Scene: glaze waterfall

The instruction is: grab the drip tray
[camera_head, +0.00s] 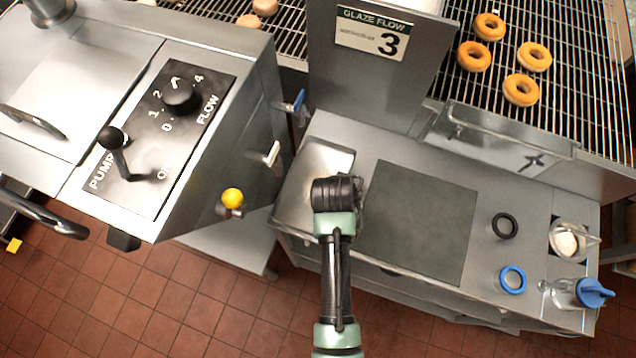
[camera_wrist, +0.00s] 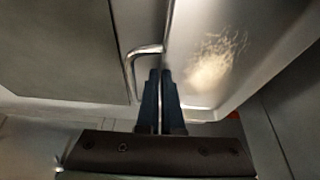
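The drip tray is a shallow, shiny metal tray (camera_head: 326,158) set in the counter left of a dark mat. It also shows at the right of the wrist view (camera_wrist: 235,50), with a pale scratched patch on its floor. A bent metal bar like a handle (camera_wrist: 130,75) stands by its left edge in that view. My gripper (camera_head: 337,190) is over the tray's right part, hiding some of it. In the wrist view its dark blue fingers (camera_wrist: 160,75) are close together, beside the bar and at the tray's edge. A thin light strip shows between them; whether they grip it is unclear.
The dark mat (camera_head: 418,222) lies right of the tray. Beyond it are a black ring (camera_head: 505,225), a blue ring (camera_head: 512,279) and a blue-lidded bottle (camera_head: 585,293). A control cabinet (camera_head: 230,150) with a yellow knob (camera_head: 232,198) stands at the left. A panel (camera_head: 375,65) rises behind.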

